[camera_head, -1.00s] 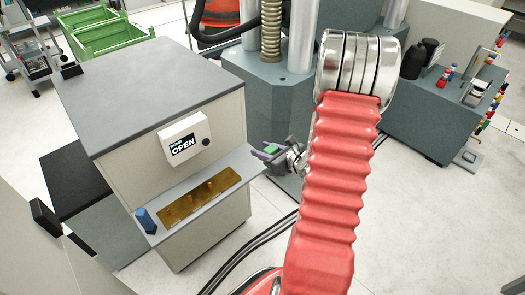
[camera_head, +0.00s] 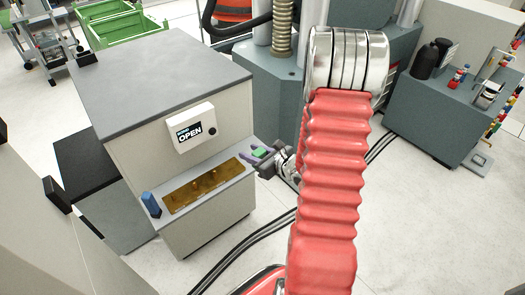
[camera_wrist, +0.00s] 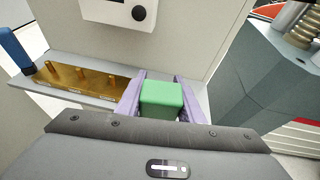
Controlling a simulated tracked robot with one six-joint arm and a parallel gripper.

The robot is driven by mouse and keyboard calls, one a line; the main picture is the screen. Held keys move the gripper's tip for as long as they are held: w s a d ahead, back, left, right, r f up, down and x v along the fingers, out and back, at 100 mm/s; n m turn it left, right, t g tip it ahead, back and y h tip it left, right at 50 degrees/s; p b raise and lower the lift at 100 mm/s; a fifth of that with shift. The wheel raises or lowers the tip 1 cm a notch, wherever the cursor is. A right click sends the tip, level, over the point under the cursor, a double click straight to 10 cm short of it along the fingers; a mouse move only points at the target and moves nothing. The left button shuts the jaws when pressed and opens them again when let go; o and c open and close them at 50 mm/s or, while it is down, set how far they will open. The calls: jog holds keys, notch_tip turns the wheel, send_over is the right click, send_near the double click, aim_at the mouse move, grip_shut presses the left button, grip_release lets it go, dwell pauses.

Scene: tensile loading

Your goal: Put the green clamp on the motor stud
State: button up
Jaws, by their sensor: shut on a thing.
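The green clamp (camera_wrist: 162,98) sits between the purple fingers of my gripper (camera_wrist: 158,92) in the wrist view. In the head view the clamp (camera_head: 259,153) shows small at the tip of my gripper (camera_head: 262,156), by the right end of the machine's front shelf. My gripper is shut on it. The brass plate (camera_head: 202,187) on that shelf carries several upright studs; it also shows left of my gripper in the wrist view (camera_wrist: 85,82). I cannot tell which stud is the motor stud. The clamp is apart from the studs.
The grey cabinet (camera_head: 165,75) bears a box with an "OPEN" display (camera_head: 190,128) above the shelf. A blue piece (camera_head: 151,204) stands at the shelf's left end. A grey press base (camera_head: 275,95) stands behind at the right. Black cables cross the floor.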

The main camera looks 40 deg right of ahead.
jog(key=w+a+n+y, duration=0.1)
jog(key=a+n+y, duration=0.1)
jog(key=a, duration=0.9)
jog(key=w+a+f+n+g+y, duration=0.1)
jog(key=w+a+n+y, duration=0.1)
jog(key=a, duration=1)
jog(key=shift+w+a+g+y, duration=0.2)
jog(key=shift+g+y, duration=0.1)
jog(key=shift+y, duration=0.2)
jog(key=shift+s, duration=0.1)
